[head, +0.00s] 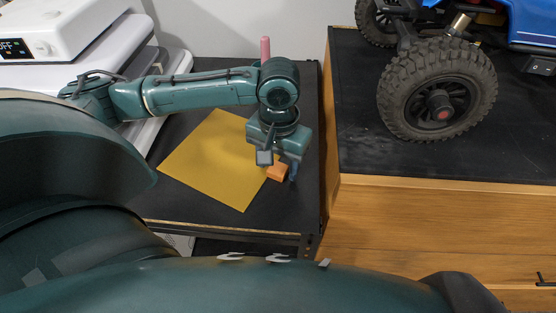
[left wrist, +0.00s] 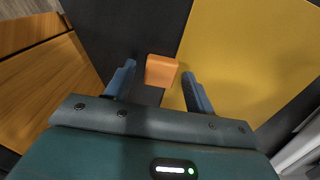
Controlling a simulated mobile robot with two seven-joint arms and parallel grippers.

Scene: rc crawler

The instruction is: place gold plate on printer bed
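The gold plate (head: 207,155) lies flat on a black table. It also fills much of the right side of the left wrist view (left wrist: 245,70). An orange block (head: 277,173) sits at the plate's right edge; whether it is fixed to the plate I cannot tell. My left gripper (head: 278,165) points down over this edge. In the left wrist view its fingers are apart, with the orange block (left wrist: 160,71) in line with the gap and no clear contact. My right gripper is not in view. I cannot make out a printer bed.
A white machine with an "OFF" display (head: 14,47) stands on white layers at the upper left. A wooden cabinet (head: 430,215) with a black top stands right, carrying a blue crawler with big tires (head: 438,90). A pink rod (head: 265,48) shows behind my left arm.

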